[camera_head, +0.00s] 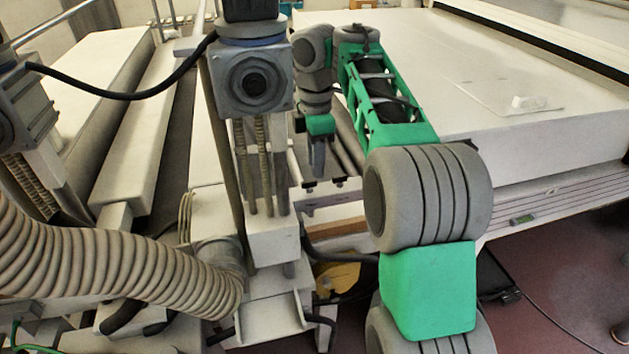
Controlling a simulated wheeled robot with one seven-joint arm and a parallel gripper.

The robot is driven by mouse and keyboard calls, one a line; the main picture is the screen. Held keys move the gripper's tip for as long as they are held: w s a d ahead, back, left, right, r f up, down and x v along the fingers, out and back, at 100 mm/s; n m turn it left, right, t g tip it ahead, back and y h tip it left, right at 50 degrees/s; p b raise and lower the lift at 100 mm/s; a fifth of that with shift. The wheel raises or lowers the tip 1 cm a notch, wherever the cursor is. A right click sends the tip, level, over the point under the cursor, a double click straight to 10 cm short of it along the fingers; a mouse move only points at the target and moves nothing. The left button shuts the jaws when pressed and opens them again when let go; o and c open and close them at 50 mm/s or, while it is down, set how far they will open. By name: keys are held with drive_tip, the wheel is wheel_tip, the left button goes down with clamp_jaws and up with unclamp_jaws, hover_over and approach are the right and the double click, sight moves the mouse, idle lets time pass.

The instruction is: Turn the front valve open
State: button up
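My gripper (318,160) hangs at the end of my green and grey arm, just above the centre of the view. It points down, to the right of a grey upright machine part. Its fingers are small and partly dark here, and I cannot tell whether they are open or shut. No part is clearly recognisable as the front valve. A grey square block with a round dark-centred fitting (252,84) sits on the upright, left of my gripper and apart from it in the picture; I cannot tell if it is the valve.
A thick ribbed hose (110,270) runs across the lower left. A black cable (120,95) loops to the upright's top. A large pale flat-topped machine (500,75) fills the right, with a small white object (530,102) on it. Dark red floor (570,265) shows at lower right.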

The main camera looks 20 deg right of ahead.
sight(309, 184)
wheel_tip(309, 184, down, 4)
drive_tip(key=b, duration=0.2)
drive_tip(key=shift+a+f+b, duration=0.15)
drive_tip(key=shift+f+b, duration=0.1)
drive_tip(key=shift+b, duration=0.05)
drive_tip(key=shift+r, duration=0.1)
drive_tip(key=shift+c, duration=0.3)
clamp_jaws()
